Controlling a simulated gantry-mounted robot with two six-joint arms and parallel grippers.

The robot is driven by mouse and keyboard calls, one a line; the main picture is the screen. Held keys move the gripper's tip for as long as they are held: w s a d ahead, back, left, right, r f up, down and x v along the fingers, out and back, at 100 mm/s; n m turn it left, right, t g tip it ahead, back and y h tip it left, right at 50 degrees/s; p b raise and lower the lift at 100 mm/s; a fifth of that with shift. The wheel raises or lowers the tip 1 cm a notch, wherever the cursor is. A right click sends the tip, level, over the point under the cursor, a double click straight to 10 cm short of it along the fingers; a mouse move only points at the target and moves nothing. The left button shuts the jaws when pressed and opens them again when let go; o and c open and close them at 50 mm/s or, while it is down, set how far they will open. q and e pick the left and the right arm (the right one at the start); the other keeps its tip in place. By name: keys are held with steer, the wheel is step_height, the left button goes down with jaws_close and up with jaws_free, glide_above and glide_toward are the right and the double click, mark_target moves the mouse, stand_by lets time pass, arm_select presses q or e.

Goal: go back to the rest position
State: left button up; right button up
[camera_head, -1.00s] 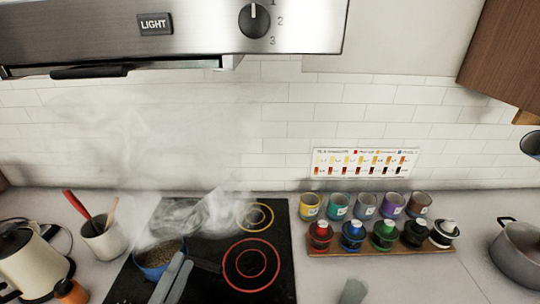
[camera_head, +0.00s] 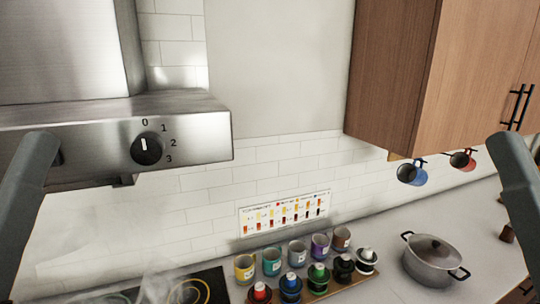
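Grey links of my two arms show at the left and right edges of the head view. Both grippers are out of view, so I cannot see whether they hold anything. No object named by the task is in view.
A range hood with a knob (camera_head: 147,148) hangs at upper left, above the black cooktop (camera_head: 205,290). Several cups and a wooden rack (camera_head: 345,288) of colored-lidded jars stand on the counter (camera_head: 385,240). Mugs (camera_head: 411,173) hang under the wooden cabinet (camera_head: 440,70).

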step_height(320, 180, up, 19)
steer(key=p, duration=1.5)
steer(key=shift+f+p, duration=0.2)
steer(key=shift+p, duration=0.2)
